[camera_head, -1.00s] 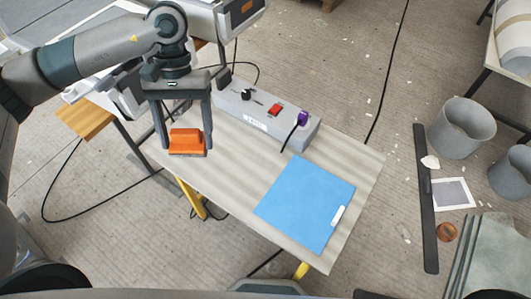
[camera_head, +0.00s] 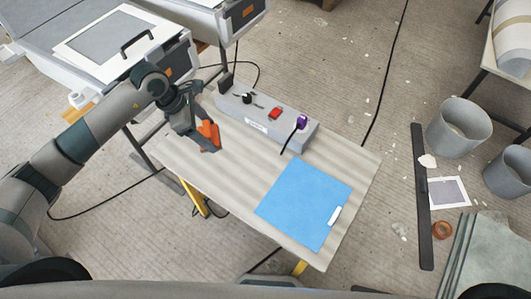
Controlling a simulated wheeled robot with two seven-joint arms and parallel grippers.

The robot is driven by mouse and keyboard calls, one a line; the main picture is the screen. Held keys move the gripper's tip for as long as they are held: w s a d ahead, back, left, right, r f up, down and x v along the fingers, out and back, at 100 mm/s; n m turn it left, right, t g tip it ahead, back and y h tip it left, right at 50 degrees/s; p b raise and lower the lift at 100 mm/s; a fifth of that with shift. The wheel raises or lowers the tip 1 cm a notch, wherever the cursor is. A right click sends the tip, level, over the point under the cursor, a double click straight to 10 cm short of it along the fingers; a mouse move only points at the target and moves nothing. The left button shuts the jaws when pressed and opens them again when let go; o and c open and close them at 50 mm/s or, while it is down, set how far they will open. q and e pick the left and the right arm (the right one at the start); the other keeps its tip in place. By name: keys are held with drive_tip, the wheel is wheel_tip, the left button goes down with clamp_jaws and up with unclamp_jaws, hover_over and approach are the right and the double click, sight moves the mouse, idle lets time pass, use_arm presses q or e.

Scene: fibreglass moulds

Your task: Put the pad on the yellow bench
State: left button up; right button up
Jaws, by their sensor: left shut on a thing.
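The pad is an orange block (camera_head: 209,132), partly hidden by my left gripper's fingers. My left gripper (camera_head: 207,140) is shut on it, tilted, over the back left part of the bench. I cannot tell whether the pad touches the bench top. The bench (camera_head: 235,178) has a pale wooden top and yellow legs. My right gripper is not in view.
A grey control box (camera_head: 262,124) with a red switch and purple plug stands along the bench's back edge. A blue folder (camera_head: 300,205) covers the front right. Bare wood lies between folder and left edge. Grey buckets (camera_head: 460,130) stand on the floor at right.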

use_arm(q)
drive_tip(key=w+a+f+n+t+y+p, duration=0.1)
drive_tip(key=a+f+n+t+y, duration=0.1)
drive_tip(key=a+f+n, duration=0.2)
drive_tip(key=a+n, duration=0.2)
drive_tip(key=n, duration=0.2)
drive_tip(key=shift+w+a+n+t, duration=0.2)
drive_tip(key=shift+w+n+t, duration=0.1)
drive_tip(key=shift+n, duration=0.1)
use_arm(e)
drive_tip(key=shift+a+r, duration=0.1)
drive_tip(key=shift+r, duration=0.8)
use_arm(q)
drive_tip(key=shift+f, duration=0.15)
